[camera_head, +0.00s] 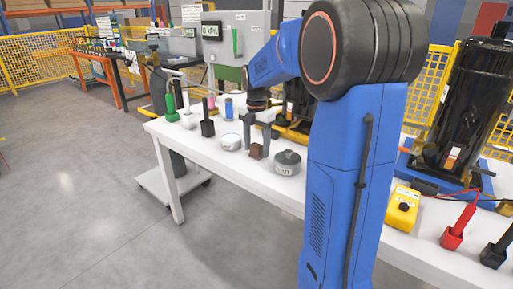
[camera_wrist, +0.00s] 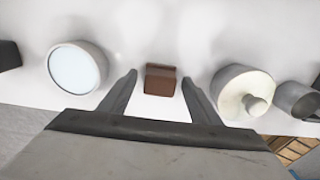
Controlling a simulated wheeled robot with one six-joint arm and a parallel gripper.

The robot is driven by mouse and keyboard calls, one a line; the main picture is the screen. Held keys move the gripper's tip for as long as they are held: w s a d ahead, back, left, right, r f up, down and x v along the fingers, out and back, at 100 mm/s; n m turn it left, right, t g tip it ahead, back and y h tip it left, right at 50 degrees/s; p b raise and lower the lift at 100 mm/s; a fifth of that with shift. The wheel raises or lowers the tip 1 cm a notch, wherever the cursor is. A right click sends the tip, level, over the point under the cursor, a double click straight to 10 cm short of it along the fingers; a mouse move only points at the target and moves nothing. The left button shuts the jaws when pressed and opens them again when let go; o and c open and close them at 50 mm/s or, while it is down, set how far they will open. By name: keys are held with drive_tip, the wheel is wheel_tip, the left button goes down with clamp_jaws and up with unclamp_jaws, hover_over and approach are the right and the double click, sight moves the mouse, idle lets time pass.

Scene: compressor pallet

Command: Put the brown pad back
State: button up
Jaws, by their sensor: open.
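The brown pad (camera_head: 256,151) is a small brown block on the white table, between a round white-topped tin and a grey lidded pot. In the wrist view the brown pad (camera_wrist: 160,79) lies between my two open fingers, with white table showing on both sides of it. My gripper (camera_head: 258,136) points down over the pad from behind it in the head view. In the wrist view my gripper (camera_wrist: 158,82) is open and the fingers look apart from the pad. How high the fingertips are above the table is hard to tell.
The round tin (camera_head: 231,142) stands close left of the pad and the grey pot (camera_head: 287,162) close right. Black (camera_head: 207,121) and green (camera_head: 170,106) holders stand further left. A yellow meter (camera_head: 403,207) and a red holder (camera_head: 457,226) are at the right. The table's front edge (camera_head: 235,178) is near.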

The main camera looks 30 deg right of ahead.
sight(256, 144)
wheel_tip(256, 144, up, 11)
drive_tip(key=s+a+m+t, duration=0.1)
drive_tip(key=s+a+m, duration=0.45)
drive_tip(key=s, duration=0.25)
drive_tip(key=s+a+f+m+t, duration=0.1)
drive_tip(key=s+a+f+m, duration=0.2)
drive_tip(key=s, duration=0.4)
drive_tip(key=s+a+f+m+t, duration=0.1)
drive_tip(key=s+a+f+m, duration=0.3)
drive_tip(key=s+m, duration=0.3)
drive_tip(key=s+a+f+m+t, duration=0.1)
drive_tip(key=s+a+f+m, duration=0.2)
drive_tip(key=s+m, duration=0.3)
drive_tip(key=shift+s+a+f+t, duration=0.15)
drive_tip(key=shift+s+f+t, duration=0.25)
drive_tip(key=shift+s+f, duration=0.6)
